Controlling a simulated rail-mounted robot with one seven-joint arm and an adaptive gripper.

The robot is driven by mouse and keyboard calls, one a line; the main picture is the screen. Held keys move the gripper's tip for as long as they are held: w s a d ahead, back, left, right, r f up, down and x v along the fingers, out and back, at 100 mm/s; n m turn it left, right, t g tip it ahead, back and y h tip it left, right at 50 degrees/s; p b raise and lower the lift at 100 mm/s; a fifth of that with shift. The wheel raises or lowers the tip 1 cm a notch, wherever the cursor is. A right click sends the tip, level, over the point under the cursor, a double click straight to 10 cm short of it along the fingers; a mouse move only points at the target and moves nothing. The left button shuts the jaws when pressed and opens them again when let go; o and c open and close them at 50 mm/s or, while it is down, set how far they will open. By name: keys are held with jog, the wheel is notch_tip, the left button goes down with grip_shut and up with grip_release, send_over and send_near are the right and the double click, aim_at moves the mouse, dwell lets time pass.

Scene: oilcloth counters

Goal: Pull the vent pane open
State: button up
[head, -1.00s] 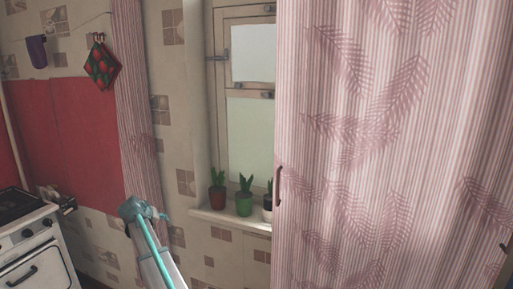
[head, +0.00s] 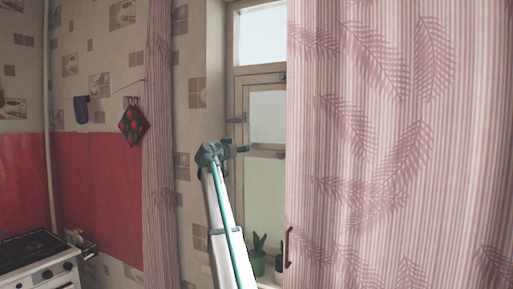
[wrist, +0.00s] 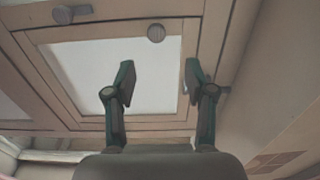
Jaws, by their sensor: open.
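The vent pane (head: 267,116) is the small framed pane in the window, left of the pink curtain. It looks shut in its frame. It fills much of the wrist view (wrist: 75,80), which shows a round knob (wrist: 156,33) on its wooden frame. My gripper (head: 240,150) is raised at the left side of the window, near the pane's lower left corner. In the wrist view my gripper (wrist: 160,73) has its two fingers spread in front of the pane, with nothing between them. I cannot tell how far they are from the frame.
A pink striped curtain (head: 390,140) covers the window's right side. A narrow curtain (head: 159,150) hangs to the left. Potted plants (head: 258,255) stand on the sill below. A stove (head: 40,262) and a hanging potholder (head: 133,124) are farther left.

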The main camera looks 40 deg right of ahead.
aim_at(253, 145)
jog(key=p+x, duration=0.1)
jog(key=x, duration=0.2)
jog(key=p+x, duration=0.1)
jog(key=x, duration=0.2)
jog(key=p+x, duration=0.1)
jog(key=x, duration=0.2)
jog(key=shift+s+d+r, duration=0.1)
jog(key=shift+d, duration=0.8)
jog(key=shift+c, duration=0.3)
grip_shut()
